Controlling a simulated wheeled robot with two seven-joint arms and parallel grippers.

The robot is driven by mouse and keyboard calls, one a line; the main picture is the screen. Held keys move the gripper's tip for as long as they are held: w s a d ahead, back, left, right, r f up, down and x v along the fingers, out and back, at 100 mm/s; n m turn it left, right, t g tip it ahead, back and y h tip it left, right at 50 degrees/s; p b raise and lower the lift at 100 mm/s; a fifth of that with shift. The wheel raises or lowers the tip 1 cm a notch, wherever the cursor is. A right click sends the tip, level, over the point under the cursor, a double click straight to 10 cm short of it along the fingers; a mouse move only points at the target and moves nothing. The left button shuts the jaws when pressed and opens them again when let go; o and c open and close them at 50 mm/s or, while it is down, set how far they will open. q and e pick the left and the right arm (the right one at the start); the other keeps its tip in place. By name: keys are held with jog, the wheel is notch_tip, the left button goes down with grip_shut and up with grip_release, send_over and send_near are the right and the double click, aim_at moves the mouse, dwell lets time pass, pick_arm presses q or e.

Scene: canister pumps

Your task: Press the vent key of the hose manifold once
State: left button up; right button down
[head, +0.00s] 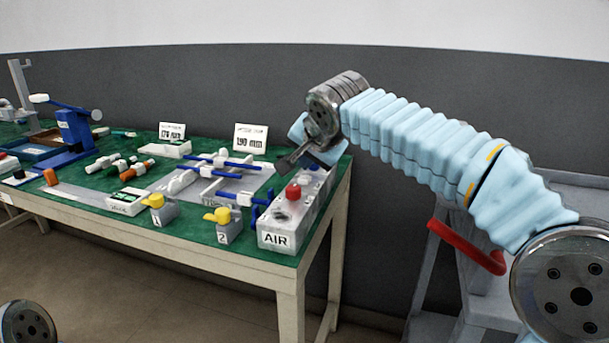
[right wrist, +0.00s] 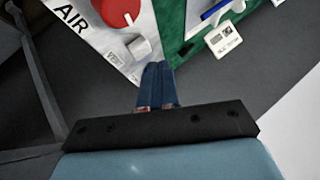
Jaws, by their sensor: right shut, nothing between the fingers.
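The hose manifold (head: 279,225) is a pale grey box marked AIR at the right end of the green-topped table. Its red knob (head: 293,191) stands on top and also shows in the right wrist view (right wrist: 115,9). There, a small light grey key (right wrist: 140,47) sits beside the knob, with small, hard-to-read lettering near it; I take it for the vent key. My right gripper (head: 285,164) is over the far part of the manifold. In the right wrist view its shut, empty fingertips (right wrist: 157,68) are close to the key; contact cannot be told. My left gripper is out of view.
Yellow-topped valves (head: 156,201) (head: 222,215) marked 1 and 2 stand left of the manifold. Blue rods with white fittings (head: 225,160) and a 190 mm sign (head: 251,138) are behind them. A grey frame with a red handle (head: 466,247) stands right of the table.

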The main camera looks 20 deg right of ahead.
aim_at(307, 179)
jog(key=shift+r, duration=0.1)
notch_tip(307, 179, up, 5)
jog(key=p, duration=0.4)
dwell(0.7)
